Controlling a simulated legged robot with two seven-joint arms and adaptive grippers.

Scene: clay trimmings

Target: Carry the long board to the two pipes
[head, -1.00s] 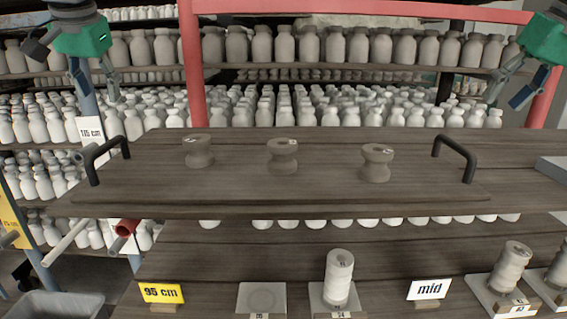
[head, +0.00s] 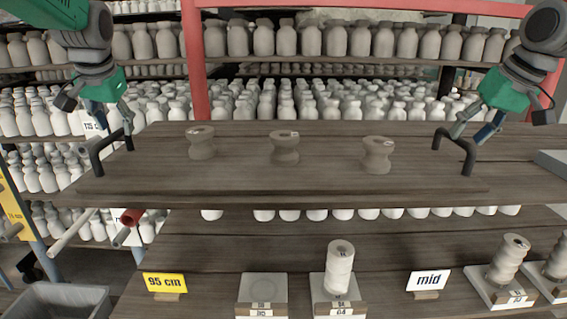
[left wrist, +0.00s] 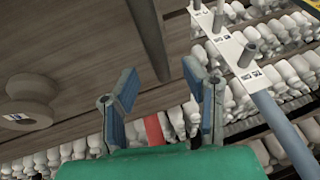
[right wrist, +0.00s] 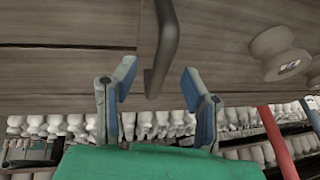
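The long board (head: 330,183) lies level across the head view. It has a black handle at each end, the left handle (head: 97,158) and the right handle (head: 467,158). Three grey spools (head: 284,148) stand on it in a row. My left gripper (head: 116,122) is open at the left handle, whose bar shows between its fingers in the left wrist view (left wrist: 148,35). My right gripper (head: 472,133) is open at the right handle, whose bar shows between its fingers in the right wrist view (right wrist: 165,45). A pale pipe (head: 72,232) and a red-ended pipe (head: 130,219) stick out at left.
Shelves of white bottles (head: 330,105) fill the back, with a red frame (head: 193,65) before them. A lower shelf holds a yellow "95 cm" sign (head: 165,283), a "mid" sign (head: 428,280) and pale stacked spools (head: 339,268). A grey bin (head: 60,300) stands lower left.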

